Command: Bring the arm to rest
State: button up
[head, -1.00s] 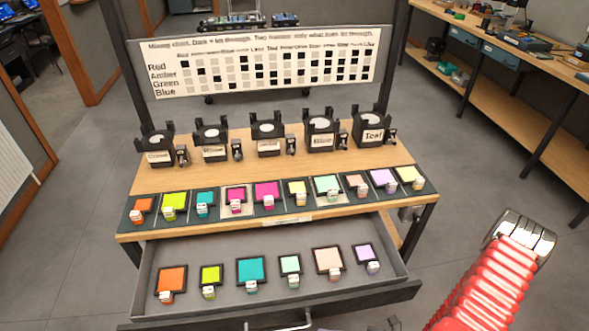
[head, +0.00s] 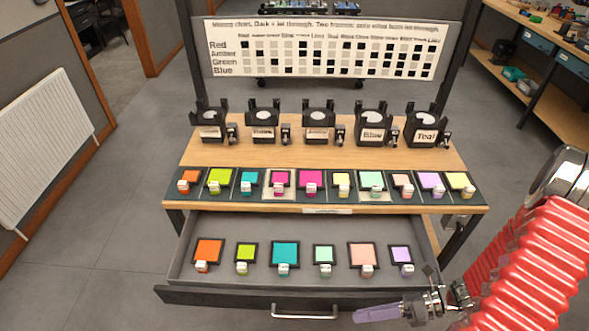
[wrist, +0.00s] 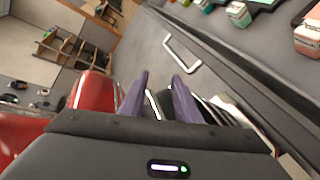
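My gripper (head: 362,314) is low in the head view, in front of the right part of the open drawer's front. My red ribbed arm (head: 530,260) runs down the right side. In the wrist view, the two purple fingers (wrist: 160,82) stand apart with nothing held between them. The drawer's handle (wrist: 182,53) lies beyond the fingertips, apart from them. In the head view the handle (head: 305,313) is left of the gripper.
The open drawer (head: 300,293) holds several coloured frames. More frames lie in a row on the desk (head: 320,150), below several labelled black lamps. A chart (head: 325,52) stands behind. A radiator (head: 45,145) is at left, a workbench (head: 530,75) at right. Floor left of the desk is clear.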

jog(key=a+r+n+t+h, duration=0.1)
jog(key=r+n+h, duration=0.5)
jog(key=r+n, duration=0.9)
jog(key=w+a+r+n+t+h, duration=0.1)
jog(key=r+n+t+h, duration=0.3)
jog(key=r+n, duration=1.1)
notch_tip(320, 180, up, 4)
jog(key=a+h, duration=0.1)
jog(key=h, duration=0.2)
jog(key=shift+t+h, duration=0.3)
jog(key=shift+f, duration=0.1)
dwell(0.5)
